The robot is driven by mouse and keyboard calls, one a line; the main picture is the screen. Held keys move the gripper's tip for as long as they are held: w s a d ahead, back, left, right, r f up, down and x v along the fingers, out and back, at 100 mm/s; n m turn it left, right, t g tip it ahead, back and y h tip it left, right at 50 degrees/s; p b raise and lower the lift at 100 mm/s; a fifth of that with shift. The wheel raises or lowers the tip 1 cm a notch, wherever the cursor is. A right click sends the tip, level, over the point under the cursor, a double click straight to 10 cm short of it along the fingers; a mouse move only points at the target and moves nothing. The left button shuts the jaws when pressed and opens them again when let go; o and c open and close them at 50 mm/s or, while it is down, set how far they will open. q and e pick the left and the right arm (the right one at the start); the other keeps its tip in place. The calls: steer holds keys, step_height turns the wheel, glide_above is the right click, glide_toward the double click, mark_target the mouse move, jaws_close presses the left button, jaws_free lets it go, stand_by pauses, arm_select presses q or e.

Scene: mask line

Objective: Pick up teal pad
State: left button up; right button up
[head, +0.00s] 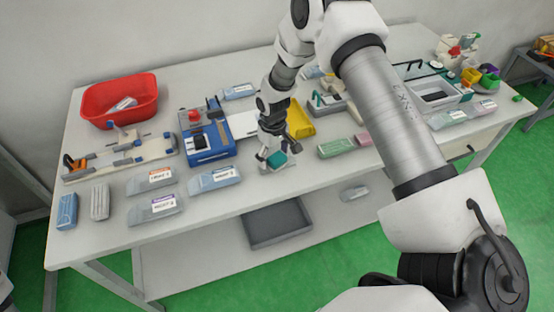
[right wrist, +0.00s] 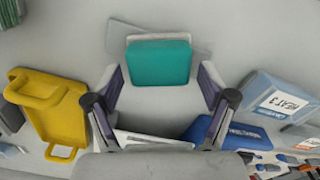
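The teal pad (right wrist: 158,62) is a small rounded block in the right wrist view, ahead of my right gripper and centred between its fingers. A pale translucent piece (right wrist: 118,38) shows behind the pad's far edge. My right gripper (right wrist: 161,85) is open, with a gap on both sides of the pad. In the head view my right gripper (head: 275,162) is low over the front middle of the table, and the teal pad (head: 277,159) shows partly hidden at its fingers. My left gripper is not in view.
A yellow tray (right wrist: 70,108) lies left of the gripper in the right wrist view. A blue machine (head: 208,155) and labelled packets (head: 214,180) stand left in the head view. Green and pink stacks (head: 337,148) lie right. A red bin (head: 97,106) stands far left on the white table (head: 110,246).

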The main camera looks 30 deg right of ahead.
mark_target(273, 154)
steer(key=c, duration=0.8)
steer(key=shift+o, duration=0.2)
steer(key=shift+w+r+b, duration=0.1)
steer(key=shift+r+b, duration=0.2)
steer(key=shift+r, duration=0.15)
step_height(273, 154, up, 2)
steer(key=shift+r+b, duration=0.1)
steer(key=shift+b, duration=0.4)
steer(key=s+a+r+b, duration=0.1)
steer(key=s+a, duration=0.3)
steer(key=s, duration=0.3)
steer(key=s+a+r+b, duration=0.1)
steer(key=s+a+b, duration=0.1)
steer(key=s+a, duration=0.2)
steer(key=s, duration=0.3)
steer(key=o, duration=0.6)
steer(key=shift+w, duration=0.1)
steer(key=shift+a, duration=0.1)
steer(key=c, duration=0.5)
